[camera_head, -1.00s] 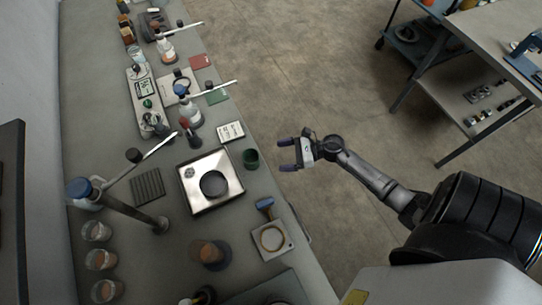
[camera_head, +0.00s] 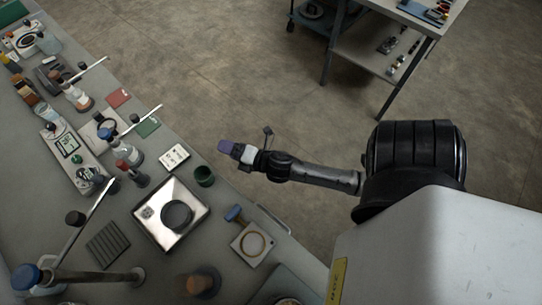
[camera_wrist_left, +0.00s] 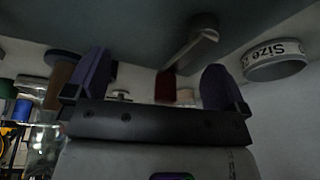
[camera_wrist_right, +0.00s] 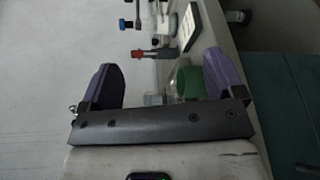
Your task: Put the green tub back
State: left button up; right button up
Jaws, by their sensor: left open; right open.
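The green tub (camera_head: 204,176) stands upright on the bench near its floor-side edge, to the right of the shiny square tray (camera_head: 146,227). My right gripper (camera_head: 226,147) hangs just beyond the bench edge, up and right of the tub, apart from it. In the right wrist view the tub (camera_wrist_right: 187,82) shows ahead between the open, empty purple fingers, closer to the right finger. My left gripper (camera_wrist_left: 157,80) is seen only in its own wrist view, open with nothing between its fingers; it is outside the head view.
Bottles and a scale (camera_head: 72,157) crowd the bench further up.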

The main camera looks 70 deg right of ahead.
jog(key=s+a+f+m+g+y, duration=0.2)
jog(key=s+a+m+g, duration=1)
jog(key=s+m, duration=0.5)
jog(key=shift+a+f+m+g, duration=0.2)
jog(key=shift+a+m+g, duration=0.2)
jog(key=shift+a, duration=0.3)
jog(key=shift+s, duration=0.1)
